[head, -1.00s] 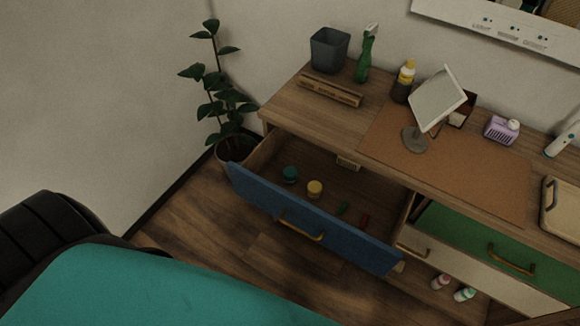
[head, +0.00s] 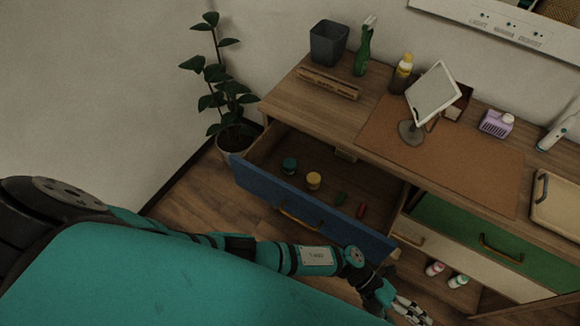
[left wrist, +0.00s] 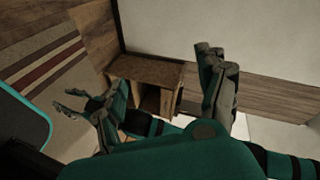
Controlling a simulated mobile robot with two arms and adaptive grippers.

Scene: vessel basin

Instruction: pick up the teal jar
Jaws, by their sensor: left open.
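The teal jar (head: 290,166) stands in the open blue-fronted drawer (head: 268,189), near its left end, in the head view. A yellow jar (head: 313,180) stands just to its right. My left gripper (head: 408,312) is at the bottom right of the head view, in front of and below the drawer's right end, well apart from the jar. Its fingers are spread and nothing shows between them. In the left wrist view the open left gripper (left wrist: 160,92) frames floor and furniture; the jar is not seen there. My right gripper is not in the head view.
A green item (head: 341,198) and a red item (head: 362,210) lie in the same drawer. The desktop above holds a mirror (head: 433,95), a bin (head: 328,43) and bottles. A potted plant (head: 222,100) stands left.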

